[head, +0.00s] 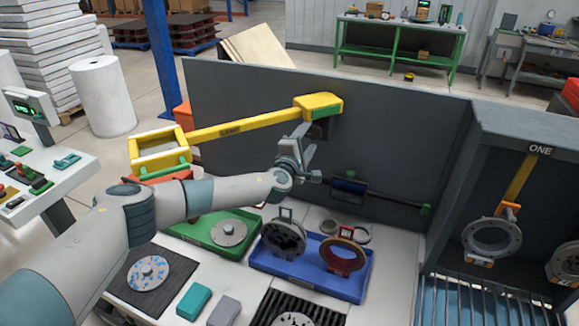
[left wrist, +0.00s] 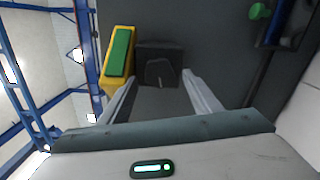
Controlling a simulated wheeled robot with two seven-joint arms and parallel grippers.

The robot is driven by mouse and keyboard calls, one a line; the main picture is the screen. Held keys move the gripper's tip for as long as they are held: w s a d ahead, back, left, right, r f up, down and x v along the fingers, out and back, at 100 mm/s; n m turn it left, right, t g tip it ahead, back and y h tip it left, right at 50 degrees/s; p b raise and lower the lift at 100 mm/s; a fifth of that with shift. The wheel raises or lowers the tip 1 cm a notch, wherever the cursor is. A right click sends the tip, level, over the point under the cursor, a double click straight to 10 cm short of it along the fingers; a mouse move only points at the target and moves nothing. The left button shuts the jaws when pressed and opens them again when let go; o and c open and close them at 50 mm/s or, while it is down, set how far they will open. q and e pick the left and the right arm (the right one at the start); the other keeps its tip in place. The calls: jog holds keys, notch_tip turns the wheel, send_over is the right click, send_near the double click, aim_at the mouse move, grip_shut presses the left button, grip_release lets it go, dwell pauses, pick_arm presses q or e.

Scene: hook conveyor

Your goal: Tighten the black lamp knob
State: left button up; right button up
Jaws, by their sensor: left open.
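The yellow lamp arm (head: 235,127) runs along the grey back panel to a yellow lamp head (head: 318,103). The lamp head also shows in the left wrist view (left wrist: 120,60), with a green face. Beside it there is a dark block with a rounded shape on its front (left wrist: 160,68), which looks like the black lamp knob. My left gripper (head: 307,143) is open just below the lamp head. In the left wrist view its two fingers (left wrist: 158,96) stand apart on either side of the dark block, nothing held. In the head view the knob is not clearly distinguishable. My right gripper is not in view.
Below my left arm, a green tray (head: 250,246) holds a metal disc. A blue tray (head: 310,283) holds ring parts. A dark screen on a bar (head: 350,187) sits right of the gripper. A hook bay marked ONE (head: 490,135) stands at right. The upper panel is clear.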

pick_arm(q)
jog(key=b+v, duration=0.4)
jog(key=v, duration=1.1)
jog(key=shift+s, duration=0.2)
jog(key=shift+a, duration=0.1)
